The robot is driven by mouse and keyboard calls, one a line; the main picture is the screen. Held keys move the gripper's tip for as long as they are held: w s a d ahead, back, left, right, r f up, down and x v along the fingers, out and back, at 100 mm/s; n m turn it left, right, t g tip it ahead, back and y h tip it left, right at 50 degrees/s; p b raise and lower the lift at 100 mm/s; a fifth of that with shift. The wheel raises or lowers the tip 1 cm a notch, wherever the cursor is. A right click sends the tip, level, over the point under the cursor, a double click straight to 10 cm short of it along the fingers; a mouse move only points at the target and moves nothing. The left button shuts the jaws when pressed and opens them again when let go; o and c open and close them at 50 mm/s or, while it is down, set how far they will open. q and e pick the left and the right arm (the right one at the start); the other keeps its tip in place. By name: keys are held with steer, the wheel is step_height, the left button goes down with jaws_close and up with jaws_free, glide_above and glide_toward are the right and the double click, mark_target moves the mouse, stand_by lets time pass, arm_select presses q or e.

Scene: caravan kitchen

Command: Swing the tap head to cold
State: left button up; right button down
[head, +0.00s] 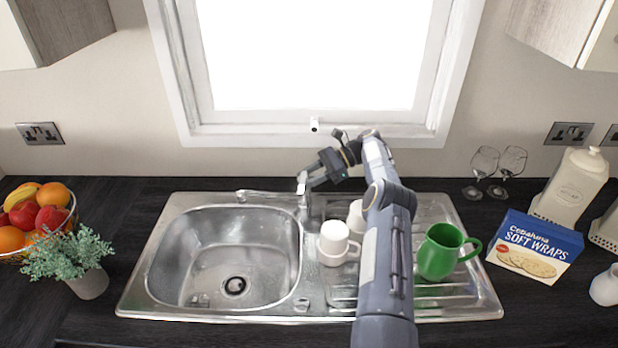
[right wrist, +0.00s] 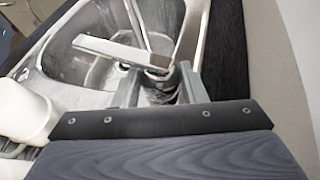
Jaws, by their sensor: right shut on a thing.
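The chrome tap (head: 268,196) stands at the back edge of the steel sink, its spout reaching left over the basin. My right gripper (head: 303,183) is at the top of the tap, coming from the right. In the right wrist view, the fingers of my right gripper (right wrist: 160,85) stand on either side of the tap's upright body, and the gripper is shut on the tap head. A flat metal bar of the tap (right wrist: 108,52) shows there above the fingers. The exact contact is partly hidden by the fingers. My left gripper is not in view.
The sink basin (head: 190,250) is empty. White mugs (head: 334,240) and a green mug (head: 437,255) stand on the drainer, near my right arm. Wine glasses (head: 484,162), a wraps box (head: 533,247) and a white canister (head: 577,185) stand to the right. A potted plant (head: 88,283) and fruit stand left.

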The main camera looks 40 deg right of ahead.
steer(key=c, duration=0.9)
jaws_free()
steer(key=shift+s+r+m+t, duration=0.1)
steer(key=shift+m+t, duration=0.2)
steer(key=shift+m, duration=0.1)
